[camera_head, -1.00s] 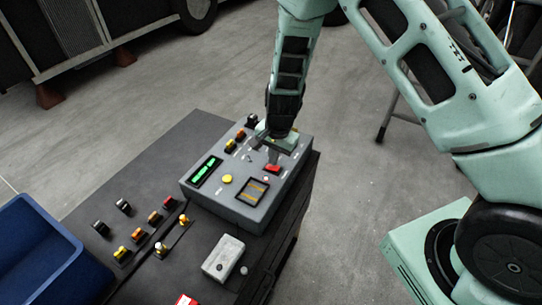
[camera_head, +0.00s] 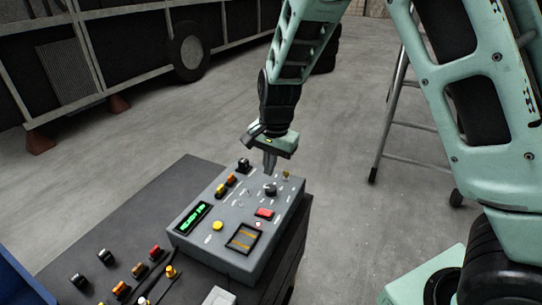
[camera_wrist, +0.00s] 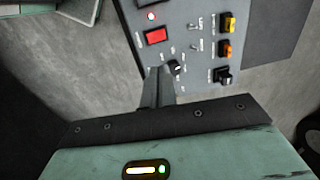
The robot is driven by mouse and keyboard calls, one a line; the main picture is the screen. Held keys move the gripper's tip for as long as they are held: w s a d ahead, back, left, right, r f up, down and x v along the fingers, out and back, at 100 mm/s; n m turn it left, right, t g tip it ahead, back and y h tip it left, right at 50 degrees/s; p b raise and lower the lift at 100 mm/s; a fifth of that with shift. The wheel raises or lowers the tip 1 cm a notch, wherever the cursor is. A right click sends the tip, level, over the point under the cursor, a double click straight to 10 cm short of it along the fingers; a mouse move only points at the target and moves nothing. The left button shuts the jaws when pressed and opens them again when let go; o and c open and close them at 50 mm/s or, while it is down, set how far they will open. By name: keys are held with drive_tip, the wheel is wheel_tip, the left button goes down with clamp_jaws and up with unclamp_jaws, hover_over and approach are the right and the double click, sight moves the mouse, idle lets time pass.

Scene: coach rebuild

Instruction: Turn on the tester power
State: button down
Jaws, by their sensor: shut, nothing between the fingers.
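The tester (camera_head: 240,208) is a grey box on a dark bench in the head view, with a lit green display (camera_head: 193,217). Its red switch (camera_head: 264,213) is uncovered; it also shows in the wrist view (camera_wrist: 156,37). A small red light (camera_wrist: 151,16) beside the switch looks lit. A black knob (camera_head: 270,190) sits behind the switch. My gripper (camera_head: 269,171) is shut and empty, pointing down above the tester's back edge. In the wrist view its fingertips (camera_wrist: 158,74) appear next to the knob; I cannot tell if they touch.
A yellow button (camera_head: 218,226), a small striped panel (camera_head: 244,239), toggles and coloured terminals share the tester's top. Loose connectors (camera_head: 122,290) lie on the bench (camera_head: 75,245) in front. A ladder (camera_head: 391,110) stands at the right.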

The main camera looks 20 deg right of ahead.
drive_tip(key=shift+s+d+r, duration=0.1)
drive_tip(key=shift+r, duration=0.9)
drive_tip(key=shift+s+d+r, duration=0.1)
drive_tip(key=shift+r, duration=0.9)
drive_tip(key=s+a+n+b, duration=0.2)
drive_tip(key=s+a+n, duration=0.2)
drive_tip(key=s+n, duration=0.4)
drive_tip(key=s+a+f+n+b, duration=0.1)
drive_tip(key=s+a+n+b, duration=0.2)
drive_tip(key=s+n, duration=0.6)
drive_tip(key=s+a, duration=0.1)
drive_tip(key=s, duration=0.9)
drive_tip(key=shift+s+f+n+g+b, duration=0.25)
drive_tip(key=shift+s+n+g+b, duration=0.05)
drive_tip(key=shift+s+g, duration=0.1)
